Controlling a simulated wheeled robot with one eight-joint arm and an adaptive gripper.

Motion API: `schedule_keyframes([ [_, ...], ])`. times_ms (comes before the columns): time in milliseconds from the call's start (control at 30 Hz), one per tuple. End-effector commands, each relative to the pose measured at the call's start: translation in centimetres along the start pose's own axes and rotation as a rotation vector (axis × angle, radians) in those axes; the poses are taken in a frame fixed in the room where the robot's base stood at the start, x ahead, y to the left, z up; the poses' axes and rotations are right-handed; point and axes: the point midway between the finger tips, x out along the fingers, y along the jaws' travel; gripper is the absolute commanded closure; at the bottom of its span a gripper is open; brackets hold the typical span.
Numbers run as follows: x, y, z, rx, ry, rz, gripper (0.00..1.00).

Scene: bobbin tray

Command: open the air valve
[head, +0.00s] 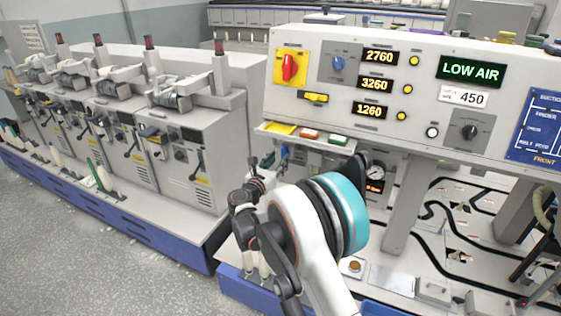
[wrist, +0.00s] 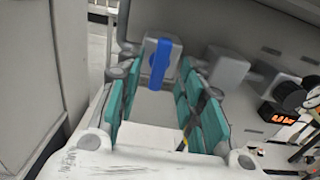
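The air valve, a grey block with a blue lever (wrist: 159,64), shows in the wrist view beyond my fingertips. Its lever stands upright in that picture. My gripper (wrist: 157,80) is open, with teal-padded fingers to the left and right of the valve and nothing held. Whether a finger touches the valve I cannot tell. In the head view my arm reaches under the control panel, and a small blue part (head: 284,152) shows there; I cannot tell if it is the same lever. The panel display (head: 471,69) reads LOW AIR.
A round gauge (head: 376,170) with a lit display sits under the panel, right of my arm. Another grey block (wrist: 228,65) is right of the valve in the wrist view. A row of machine units (head: 190,150) stands at left. The grey floor (head: 90,265) is clear.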

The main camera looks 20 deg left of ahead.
Motion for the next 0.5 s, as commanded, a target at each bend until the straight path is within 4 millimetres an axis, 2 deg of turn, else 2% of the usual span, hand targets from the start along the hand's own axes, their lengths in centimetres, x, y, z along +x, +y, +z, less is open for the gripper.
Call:
schedule_keyframes([
  [100, 1.6, 0.0, -0.1, 0.000, 0.000, -0.001, 0.65],
  [200, 2.5, 0.0, -0.1, 0.000, 0.000, -0.001, 0.65],
  [500, 3.0, 0.1, 0.1, 0.001, 0.000, 0.001, 0.65],
])
